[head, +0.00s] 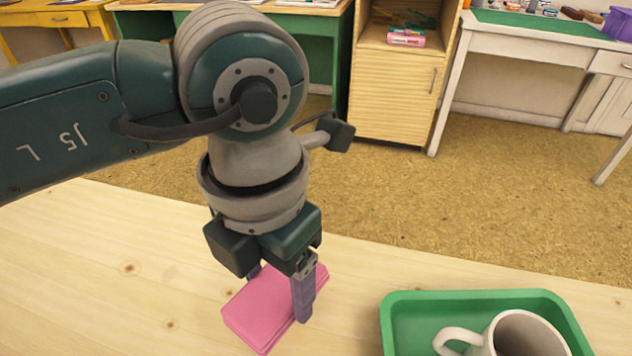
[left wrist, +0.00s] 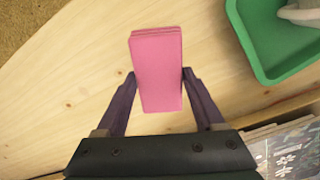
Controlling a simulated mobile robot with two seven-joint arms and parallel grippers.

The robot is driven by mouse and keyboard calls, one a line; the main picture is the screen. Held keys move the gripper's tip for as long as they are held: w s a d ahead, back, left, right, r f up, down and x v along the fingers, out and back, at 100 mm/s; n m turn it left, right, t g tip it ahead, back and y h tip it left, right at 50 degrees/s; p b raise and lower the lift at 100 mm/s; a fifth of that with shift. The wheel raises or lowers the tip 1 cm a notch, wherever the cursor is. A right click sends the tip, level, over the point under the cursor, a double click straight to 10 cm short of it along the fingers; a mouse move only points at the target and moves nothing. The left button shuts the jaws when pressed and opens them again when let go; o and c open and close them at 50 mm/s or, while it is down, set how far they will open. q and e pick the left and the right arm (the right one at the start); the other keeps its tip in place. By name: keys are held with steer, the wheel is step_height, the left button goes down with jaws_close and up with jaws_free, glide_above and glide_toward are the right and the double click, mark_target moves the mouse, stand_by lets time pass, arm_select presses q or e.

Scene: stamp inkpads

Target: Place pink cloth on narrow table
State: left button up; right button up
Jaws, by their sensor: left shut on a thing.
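The pink cloth (head: 262,312) is a folded, layered rectangle at the light wooden table (head: 130,265), in the lower middle of the head view. My left gripper (head: 280,298) points down with its fingers on either side of the cloth and is shut on it. In the left wrist view the cloth (left wrist: 156,70) sits between the two purple fingers (left wrist: 158,98) and extends beyond their tips. I cannot tell whether the cloth touches the tabletop. My right gripper is not in view.
A green tray (head: 400,300) with a white mug (head: 528,335) stands to the right of the cloth. Beyond the table is open tan floor (head: 400,200). A wooden cabinet (head: 395,95) and a white desk (head: 530,45) stand at the back. The table left of the cloth is clear.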

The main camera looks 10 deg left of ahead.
mark_target(280, 303)
arm_select(q)
steer(key=shift+f+b, duration=0.6)
steer(key=shift+f, duration=1.65)
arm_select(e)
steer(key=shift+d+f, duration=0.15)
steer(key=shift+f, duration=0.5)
arm_select(q)
steer(key=shift+f, duration=0.1)
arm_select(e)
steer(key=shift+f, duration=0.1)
arm_select(q)
steer(key=o, duration=1.3)
steer(key=shift+o, duration=0.2)
